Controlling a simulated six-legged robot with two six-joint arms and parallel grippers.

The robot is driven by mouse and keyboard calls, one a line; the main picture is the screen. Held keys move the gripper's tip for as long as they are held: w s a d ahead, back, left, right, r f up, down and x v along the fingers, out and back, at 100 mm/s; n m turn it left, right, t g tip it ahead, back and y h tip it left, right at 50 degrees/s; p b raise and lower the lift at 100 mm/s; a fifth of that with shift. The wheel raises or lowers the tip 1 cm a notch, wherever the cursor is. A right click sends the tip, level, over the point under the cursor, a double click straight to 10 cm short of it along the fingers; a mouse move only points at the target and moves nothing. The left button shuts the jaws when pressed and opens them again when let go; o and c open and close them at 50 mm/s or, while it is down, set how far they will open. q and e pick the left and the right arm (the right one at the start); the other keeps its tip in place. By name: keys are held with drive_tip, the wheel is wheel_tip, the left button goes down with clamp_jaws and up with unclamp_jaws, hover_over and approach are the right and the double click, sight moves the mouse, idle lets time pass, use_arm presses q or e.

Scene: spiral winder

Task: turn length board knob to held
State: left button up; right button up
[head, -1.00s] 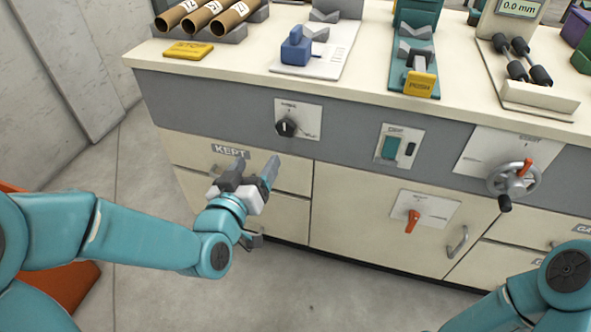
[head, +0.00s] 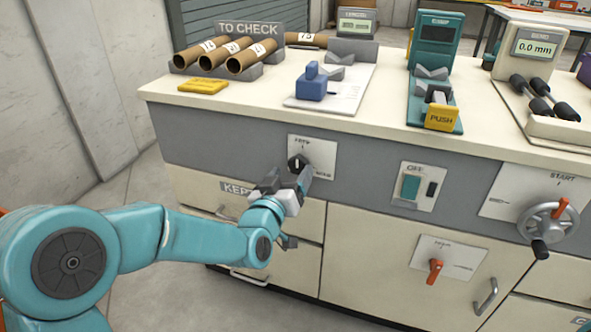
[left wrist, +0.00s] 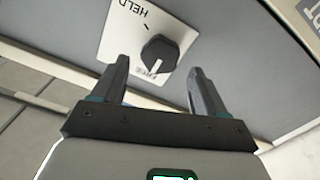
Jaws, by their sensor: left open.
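The black round knob (head: 297,162) sits on a white plate (head: 322,151) on the grey front panel, below the length board (head: 345,92). In the left wrist view the knob (left wrist: 160,54) has a white pointer line aimed at the small label at the plate's lower edge, away from the HELD label (left wrist: 130,15). My left gripper (head: 287,181) is open just in front of and below the knob. In the wrist view its fingertips (left wrist: 158,72) stand on either side of the knob's near end, apart from it. My right gripper is out of view.
A switch plate (head: 417,186), a crank wheel (head: 550,222) and an orange lever (head: 435,271) are to the right on the same front. A KEPT drawer (head: 200,193) is below left. Tubes (head: 222,56) lie on the bench top, which overhangs the panel.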

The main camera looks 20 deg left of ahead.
sight(297, 166)
use_arm(q)
drive_tip(key=shift+w+d, duration=0.1)
drive_tip(key=shift+w, duration=1.75)
drive_tip(key=c, duration=1.1)
drive_tip(key=shift+o, duration=0.2)
